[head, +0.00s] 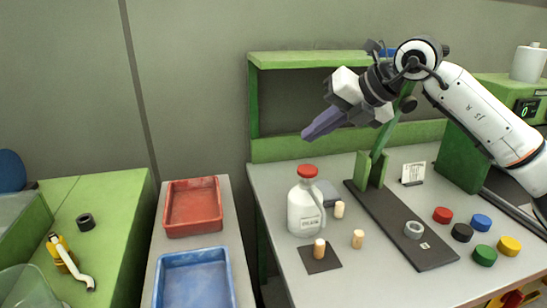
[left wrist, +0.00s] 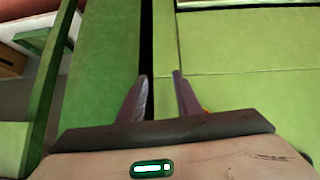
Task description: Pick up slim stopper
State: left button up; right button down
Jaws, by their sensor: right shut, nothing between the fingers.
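Three small pale cork stoppers stand on the grey table (head: 385,285) in the head view. One stopper (head: 319,249) is on a dark square pad (head: 327,262), one stopper (head: 357,239) stands to its right, and one stopper (head: 339,210) stands behind, beside the white jug. I cannot tell surely which is the slim one. My right gripper (head: 308,134) is shut and empty, high above the table behind the jug, apart from all the stoppers. My left gripper (left wrist: 161,92) shows only in the left wrist view, its purple fingers apart with nothing between them, over green surfaces.
A white jug (head: 303,211) with a red cap stands close to the stoppers. A dark board (head: 405,230) with a green post and a grey ring is to their right, then several coloured caps. Red (head: 194,229) and blue (head: 190,256) trays lie left. The table's front is clear.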

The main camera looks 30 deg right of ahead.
aim_at(320, 244)
jog(key=k, duration=1)
